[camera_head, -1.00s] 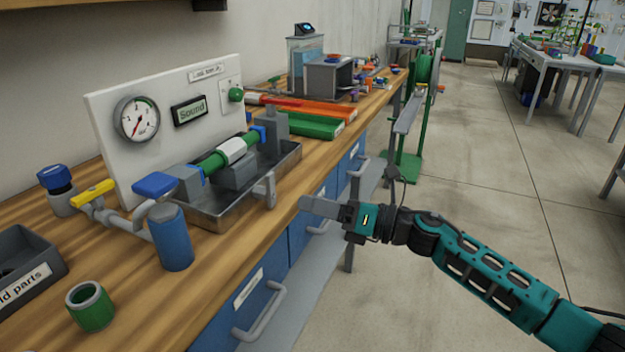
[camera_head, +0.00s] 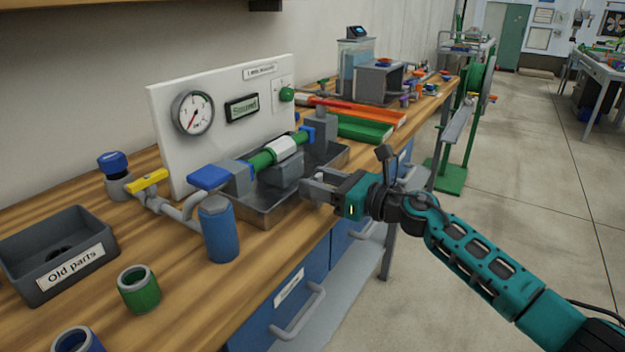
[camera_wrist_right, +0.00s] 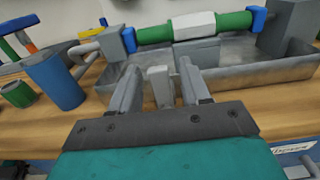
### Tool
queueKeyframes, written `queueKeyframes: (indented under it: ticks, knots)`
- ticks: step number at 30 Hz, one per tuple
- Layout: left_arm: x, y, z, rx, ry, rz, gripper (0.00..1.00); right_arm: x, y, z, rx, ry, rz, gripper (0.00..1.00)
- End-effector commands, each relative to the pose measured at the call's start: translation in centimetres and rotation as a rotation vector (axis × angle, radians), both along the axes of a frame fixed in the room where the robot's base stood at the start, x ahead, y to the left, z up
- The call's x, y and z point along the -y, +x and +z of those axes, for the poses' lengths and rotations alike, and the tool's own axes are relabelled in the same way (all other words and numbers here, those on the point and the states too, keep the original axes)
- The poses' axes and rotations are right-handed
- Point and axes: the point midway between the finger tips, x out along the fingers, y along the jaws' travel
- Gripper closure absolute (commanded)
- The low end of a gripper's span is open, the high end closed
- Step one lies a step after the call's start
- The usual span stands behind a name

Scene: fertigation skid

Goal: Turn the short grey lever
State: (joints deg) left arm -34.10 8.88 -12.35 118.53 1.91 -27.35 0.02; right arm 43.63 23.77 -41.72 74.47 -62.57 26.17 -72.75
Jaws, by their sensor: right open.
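The short grey lever (camera_wrist_right: 160,88) stands at the front of the metal tray (camera_wrist_right: 225,75) in the right wrist view. My right gripper (camera_wrist_right: 159,72) is open, with one finger on each side of the lever. I cannot tell whether either finger touches it. In the head view my right gripper (camera_head: 312,183) reaches in from the right to the tray's front side, and its fingers mostly hide the lever. The green pipe (camera_head: 263,160) with a white sleeve (camera_head: 283,148) runs above the tray. My left gripper is out of view.
A white panel with a gauge (camera_head: 193,113) stands behind the tray. A blue cylinder (camera_head: 217,230) and a yellow-handled valve (camera_head: 148,180) are left of it. The old parts bin (camera_head: 108,244) and a green ring (camera_head: 139,290) lie further left. Blue drawers (camera_head: 265,322) are below.

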Motion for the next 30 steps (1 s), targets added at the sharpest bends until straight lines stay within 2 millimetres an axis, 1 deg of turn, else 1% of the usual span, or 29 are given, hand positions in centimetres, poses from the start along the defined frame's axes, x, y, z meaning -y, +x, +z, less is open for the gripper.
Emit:
queueKeyframes:
  ticks: [3,6,15,30]
  knots:
    - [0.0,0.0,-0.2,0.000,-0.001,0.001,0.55,-1.0,0.7,0.0,-0.001,0.001,0.000,0.53]
    - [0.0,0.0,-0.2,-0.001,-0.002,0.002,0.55,-1.4,1.0,0.0,0.000,0.000,0.000,0.53]
    - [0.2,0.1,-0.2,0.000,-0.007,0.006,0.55,-1.5,1.1,0.0,-0.001,0.000,0.000,0.53]
    - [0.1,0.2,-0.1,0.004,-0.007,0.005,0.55,-1.4,1.1,-0.1,-0.001,0.000,0.000,1.00]
